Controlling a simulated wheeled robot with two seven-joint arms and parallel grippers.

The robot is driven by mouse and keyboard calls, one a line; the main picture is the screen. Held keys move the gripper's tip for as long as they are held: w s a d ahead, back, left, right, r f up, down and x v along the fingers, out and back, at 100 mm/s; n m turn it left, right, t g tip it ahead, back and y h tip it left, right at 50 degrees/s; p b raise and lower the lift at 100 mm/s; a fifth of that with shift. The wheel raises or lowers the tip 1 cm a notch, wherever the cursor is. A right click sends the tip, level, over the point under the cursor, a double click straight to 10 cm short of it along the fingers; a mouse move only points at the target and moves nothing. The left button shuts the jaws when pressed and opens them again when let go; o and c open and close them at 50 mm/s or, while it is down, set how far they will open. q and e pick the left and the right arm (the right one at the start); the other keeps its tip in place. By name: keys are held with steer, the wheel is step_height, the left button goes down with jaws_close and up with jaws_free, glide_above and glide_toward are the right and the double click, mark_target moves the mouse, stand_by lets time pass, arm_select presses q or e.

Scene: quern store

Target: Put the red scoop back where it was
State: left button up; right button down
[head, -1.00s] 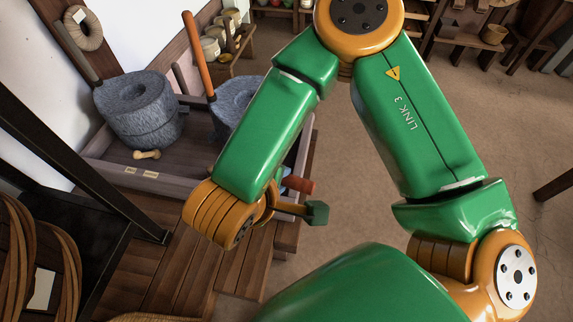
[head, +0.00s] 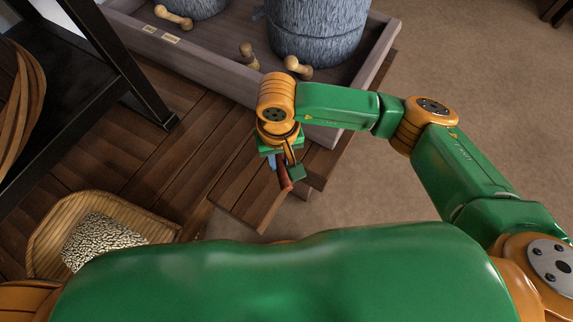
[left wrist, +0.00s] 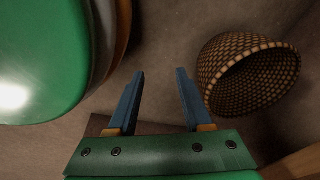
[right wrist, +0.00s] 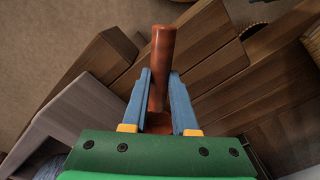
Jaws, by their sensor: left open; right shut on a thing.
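The red scoop shows in the right wrist view (right wrist: 162,55), its red-brown handle pointing up and away between my fingers. My right gripper (right wrist: 160,88) is shut on it, and the lower part of the scoop sits deep between the fingers, partly hidden. In the head view the scoop (head: 284,178) is small and partly covered by my gripper (head: 286,165), above the slatted wooden platform (head: 240,197) in front of the tray. My left gripper (left wrist: 159,88) is open and empty in the left wrist view and does not show in the head view.
A wooden tray (head: 222,73) with two labels on its front wall holds grey stone vessels (head: 318,35) and several small wooden pieces (head: 173,17). A wicker basket (head: 45,232) with speckled contents stands at lower left. A woven basket (left wrist: 225,60) is beside my left gripper.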

step_height(320, 180, down, 6)
steer(key=b, duration=0.3)
steer(key=shift+r, duration=0.15)
arm_select(q)
steer(key=shift+w+d+f, duration=0.25)
steer(key=shift+w+d, duration=0.5)
steer(key=shift+w, duration=0.1)
steer(key=shift+w+d+f, duration=0.2)
steer(key=shift+w+d, duration=0.55)
steer(key=shift+w, duration=0.1)
arm_select(e)
steer(key=shift+f, duration=0.5)
arm_select(q)
steer(key=shift+f+b, duration=0.7)
steer(key=shift+b, duration=0.25)
arm_select(e)
steer(key=shift+f, duration=0.6)
steer(key=c, duration=0.6)
jaws_free()
steer(key=shift+r, duration=0.5)
step_height(320, 180, up, 6)
steer(key=shift+r+p, duration=0.1)
steer(key=shift+p, duration=0.75)
arm_select(q)
steer(key=shift+s+a+r, duration=0.1)
steer(key=shift+s+r, duration=0.05)
steer(key=shift+r, duration=0.55)
